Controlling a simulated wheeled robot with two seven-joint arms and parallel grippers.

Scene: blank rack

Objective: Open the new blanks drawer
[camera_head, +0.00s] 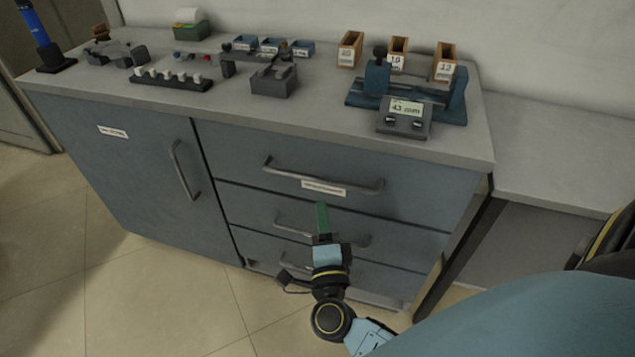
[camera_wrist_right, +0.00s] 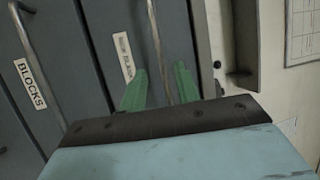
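The new blanks drawer (camera_head: 410,190) is the top one of three in the grey-blue cabinet and appears shut. Its bar handle (camera_head: 322,180) also shows in the right wrist view (camera_wrist_right: 155,38), beside the label reading NEW BLANKS (camera_wrist_right: 124,57). My right gripper (camera_head: 322,207) has green fingers and is in front of the drawers, just below the top handle in the head view. In the right wrist view its fingers (camera_wrist_right: 160,88) are apart, with the handle bar appearing between them. I cannot tell whether they touch it. My left gripper is not in view.
The drawer below has a BLOCKS label (camera_wrist_right: 30,84) and its own handle (camera_head: 285,222). A cupboard door (camera_head: 120,165) is to the left. The countertop (camera_head: 225,95) holds a gauge with a display (camera_head: 405,117), wooden boxes and small trays. Tiled floor in front is clear.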

